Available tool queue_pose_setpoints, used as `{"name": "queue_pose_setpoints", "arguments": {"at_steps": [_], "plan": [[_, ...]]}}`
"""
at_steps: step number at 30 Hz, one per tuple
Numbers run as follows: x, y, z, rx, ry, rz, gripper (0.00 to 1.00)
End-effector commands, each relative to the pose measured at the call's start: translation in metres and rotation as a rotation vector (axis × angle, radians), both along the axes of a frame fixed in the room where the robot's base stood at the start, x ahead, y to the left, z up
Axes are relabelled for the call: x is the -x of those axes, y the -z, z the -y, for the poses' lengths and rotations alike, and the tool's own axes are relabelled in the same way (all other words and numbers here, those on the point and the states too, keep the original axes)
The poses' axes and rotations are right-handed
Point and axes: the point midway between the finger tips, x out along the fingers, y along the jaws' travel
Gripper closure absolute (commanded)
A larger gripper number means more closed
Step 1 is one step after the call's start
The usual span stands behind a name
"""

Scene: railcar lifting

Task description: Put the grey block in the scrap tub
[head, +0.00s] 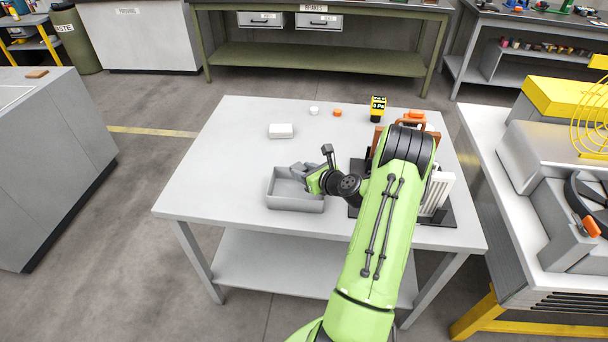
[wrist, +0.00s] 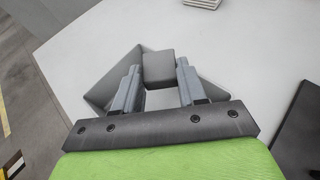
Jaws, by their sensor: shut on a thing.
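The scrap tub, an open grey box (head: 295,204), stands on the light grey table, left of my arm in the head view. Its slanting grey wall (wrist: 107,83) also shows behind the fingers in the wrist view. My gripper (head: 300,170) is over the tub, tilted downward. In the wrist view my gripper (wrist: 158,76) is shut on the grey block (wrist: 158,65), which sits between the two fingertips. In the head view the block is hard to tell from the grey fingers. Whether it touches the tub cannot be told.
On the table (head: 235,170) are a white block (head: 281,131), a white disc (head: 314,110), an orange piece (head: 337,113) and a yellow-and-black device (head: 378,109). A white finned part (head: 438,191) stands right of my arm, on a dark plate. The table's left side is clear.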

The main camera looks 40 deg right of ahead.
Motion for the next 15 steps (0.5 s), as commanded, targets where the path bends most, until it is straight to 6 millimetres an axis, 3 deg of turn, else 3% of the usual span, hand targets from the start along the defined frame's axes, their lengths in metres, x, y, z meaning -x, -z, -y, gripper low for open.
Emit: {"name": "queue_pose_setpoints", "arguments": {"at_steps": [15], "plan": [[0.0, 0.009, 0.0, 0.001, 0.0, 0.002, 0.87]]}}
